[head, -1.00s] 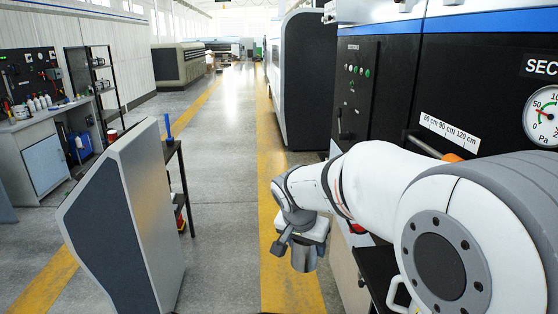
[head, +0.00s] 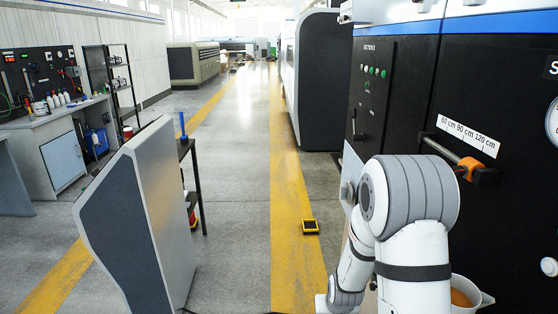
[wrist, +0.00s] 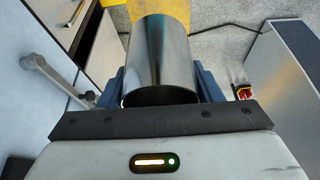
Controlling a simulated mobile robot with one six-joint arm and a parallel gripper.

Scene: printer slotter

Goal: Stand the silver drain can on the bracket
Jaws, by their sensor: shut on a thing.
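The silver drain can (wrist: 160,52) is a smooth shiny metal cylinder in the upper middle of the wrist view, with its dark round rim towards the camera. My gripper (wrist: 160,85) is shut on it, one blue-grey finger along each side. In the head view my arm bends down at the lower right, and neither the gripper nor the can shows there. I cannot make out the bracket in either view.
A grey-sided console (head: 130,215) stands left of the aisle. The dark machine front (head: 400,110) is on the right, with an orange-ended handle (head: 465,168). A jug with orange contents (head: 466,295) is beside my arm. A yellow-and-black object (head: 310,226) lies on the floor.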

